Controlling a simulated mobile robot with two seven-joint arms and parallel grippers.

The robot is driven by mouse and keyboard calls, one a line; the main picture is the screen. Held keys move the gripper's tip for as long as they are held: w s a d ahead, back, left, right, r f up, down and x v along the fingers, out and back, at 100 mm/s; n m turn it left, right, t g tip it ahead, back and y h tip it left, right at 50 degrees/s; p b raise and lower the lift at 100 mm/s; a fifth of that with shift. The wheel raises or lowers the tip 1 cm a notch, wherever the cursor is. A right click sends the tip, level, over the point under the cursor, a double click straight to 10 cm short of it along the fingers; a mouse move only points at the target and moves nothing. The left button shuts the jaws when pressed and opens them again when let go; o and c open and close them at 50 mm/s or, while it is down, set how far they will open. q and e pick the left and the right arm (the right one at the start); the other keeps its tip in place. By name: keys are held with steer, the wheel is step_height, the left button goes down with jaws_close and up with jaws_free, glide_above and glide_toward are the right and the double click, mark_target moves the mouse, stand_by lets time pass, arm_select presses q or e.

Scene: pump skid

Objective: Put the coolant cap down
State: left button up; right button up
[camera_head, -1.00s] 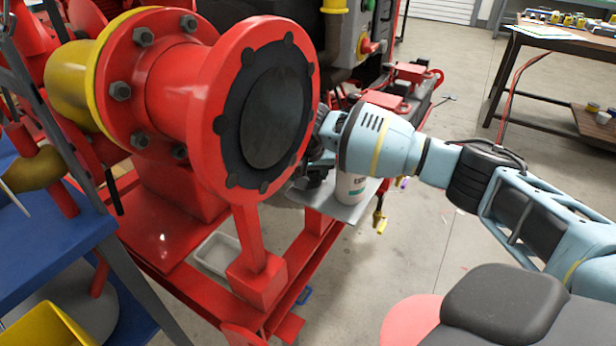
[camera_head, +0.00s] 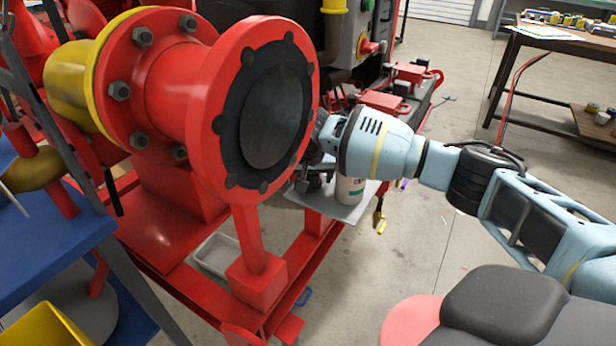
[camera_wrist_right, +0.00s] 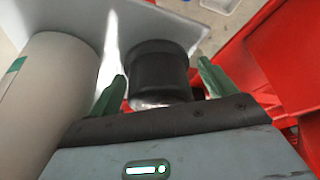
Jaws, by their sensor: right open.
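The coolant cap, a black ribbed cylinder (camera_wrist_right: 160,72), shows in the right wrist view between the two green fingers of my right gripper (camera_wrist_right: 163,88). The fingers are open, one on each side of the cap, and I see gaps beside it. The cap appears to stand on a grey plate (camera_head: 350,211), though its contact with the plate is hard to see. In the head view my right gripper (camera_head: 316,168) is partly hidden behind the red flange, and I cannot make out the cap there. My left gripper is not in view.
A white bottle (camera_wrist_right: 42,95) stands close beside the gripper on the plate; it also shows in the head view (camera_head: 350,190). The big red flange (camera_head: 218,110) is close on the left. Red frame rails (camera_wrist_right: 285,60) lie right of the cap in the wrist view.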

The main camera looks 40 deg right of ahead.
steer(key=p+v, duration=0.1)
steer(key=v, duration=0.5)
steer(key=shift+r+p, duration=0.15)
steer(key=shift+p, duration=0.25)
steer(key=shift+s+a+r, duration=0.15)
steer(key=shift+s+r, duration=0.1)
steer(key=shift+r, duration=0.35)
steer(key=shift+w, duration=0.1)
